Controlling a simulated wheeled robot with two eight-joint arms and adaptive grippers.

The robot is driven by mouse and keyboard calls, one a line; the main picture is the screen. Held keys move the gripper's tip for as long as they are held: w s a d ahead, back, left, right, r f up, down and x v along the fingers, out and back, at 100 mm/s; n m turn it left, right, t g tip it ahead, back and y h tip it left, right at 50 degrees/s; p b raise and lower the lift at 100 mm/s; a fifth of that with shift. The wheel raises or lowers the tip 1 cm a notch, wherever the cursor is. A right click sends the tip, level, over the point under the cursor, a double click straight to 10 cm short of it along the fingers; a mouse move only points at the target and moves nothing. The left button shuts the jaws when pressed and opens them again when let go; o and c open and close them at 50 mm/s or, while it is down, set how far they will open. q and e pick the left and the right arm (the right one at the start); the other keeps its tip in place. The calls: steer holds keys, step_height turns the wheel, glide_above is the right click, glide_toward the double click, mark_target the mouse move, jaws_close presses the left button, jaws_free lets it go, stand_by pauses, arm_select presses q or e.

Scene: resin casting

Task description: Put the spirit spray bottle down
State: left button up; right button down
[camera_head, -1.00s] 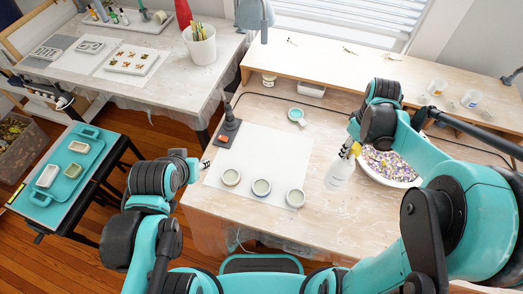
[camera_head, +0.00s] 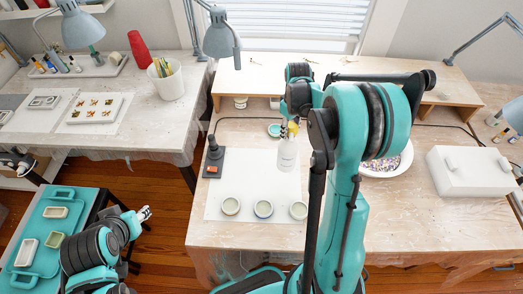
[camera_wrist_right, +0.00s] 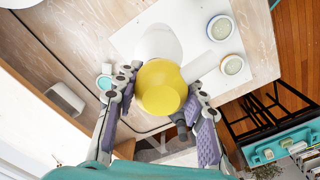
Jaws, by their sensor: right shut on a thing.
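The spirit spray bottle (camera_head: 287,155) is white with a yellow top and looks upright over the right part of the white sheet (camera_head: 238,180). My right gripper (camera_head: 290,130) is shut on it near the top, partly behind my own arm. In the right wrist view, the yellow top (camera_wrist_right: 162,88) sits between the two fingers, with the white body (camera_wrist_right: 158,43) beyond. I cannot tell whether its base touches the sheet. My left gripper (camera_head: 143,213) is at the lower left, away from the bottle, beside the teal tray; its opening is too small to judge.
Several round cups stand along the sheet's front, including one at the right (camera_head: 298,210). A dark stand (camera_head: 213,160) is at the sheet's left. A bowl of coloured bits (camera_head: 385,165) and a white box (camera_head: 470,171) are to the right. A teal lid (camera_head: 274,130) lies behind.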

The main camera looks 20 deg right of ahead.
steer(key=w+a+f+b, duration=0.1)
steer(key=w+a+f, duration=0.5)
steer(key=f, duration=0.3)
steer(key=shift+a+f, duration=0.25)
steer(key=shift+a, duration=0.25)
steer(key=shift+s, duration=0.1)
steer(key=shift+f+b, duration=0.15)
steer(key=shift+b, duration=0.15)
steer(key=c, duration=0.9)
jaws_free()
